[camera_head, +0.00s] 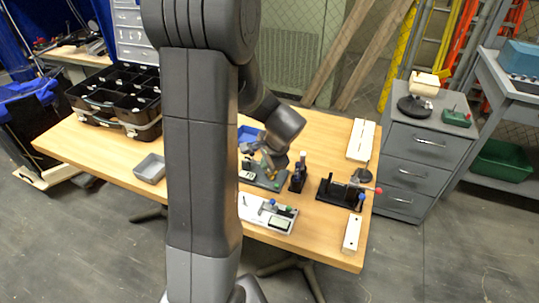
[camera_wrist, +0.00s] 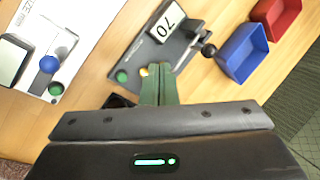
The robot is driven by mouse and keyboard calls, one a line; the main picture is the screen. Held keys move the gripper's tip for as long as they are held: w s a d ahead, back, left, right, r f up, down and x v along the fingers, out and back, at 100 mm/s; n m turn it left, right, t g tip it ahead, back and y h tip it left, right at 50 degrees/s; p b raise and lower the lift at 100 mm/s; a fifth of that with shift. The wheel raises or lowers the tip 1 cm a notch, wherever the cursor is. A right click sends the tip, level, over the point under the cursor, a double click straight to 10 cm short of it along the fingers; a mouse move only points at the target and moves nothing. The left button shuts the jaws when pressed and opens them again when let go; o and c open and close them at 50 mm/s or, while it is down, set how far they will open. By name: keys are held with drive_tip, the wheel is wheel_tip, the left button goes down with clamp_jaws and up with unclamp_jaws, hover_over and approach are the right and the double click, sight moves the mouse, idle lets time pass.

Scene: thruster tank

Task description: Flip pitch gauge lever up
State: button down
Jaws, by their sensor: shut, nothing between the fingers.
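Two gauge-like devices lie under my gripper, and I cannot read which is the pitch gauge. One has a dark grey base plate (camera_wrist: 137,58), with a display card reading 70 (camera_wrist: 164,27), a green button (camera_wrist: 121,76) and a black ball-ended lever (camera_wrist: 209,50). The other is a white plate (camera_wrist: 62,32) with a blue knob (camera_wrist: 49,64), a green knob (camera_wrist: 56,89) and a display (camera_wrist: 10,60). My gripper (camera_wrist: 157,72) is shut and empty, its green fingertips over the grey plate's near edge, by a yellow part. Whether they touch is unclear. In the head view, my arm hides part of the table.
Blue (camera_wrist: 243,52) and red (camera_wrist: 278,16) bins stand right of the grey device in the wrist view. In the head view, a black fixture (camera_head: 338,190) with a red knob stands to the right, a grey tray (camera_head: 150,168) to the left, and a black organizer (camera_head: 117,98) behind it.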

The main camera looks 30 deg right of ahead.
drive_tip(key=shift+w+a+p, duration=0.15)
drive_tip(key=shift+w+p, duration=0.15)
drive_tip(key=shift+w, duration=0.75)
drive_tip(key=shift+w+a+p, duration=0.1)
drive_tip(key=shift+w+p, duration=0.15)
drive_tip(key=shift+w, duration=0.8)
drive_tip(key=shift+r, duration=0.1)
drive_tip(key=shift+w+a+p, duration=0.15)
drive_tip(key=shift+p, duration=0.6)
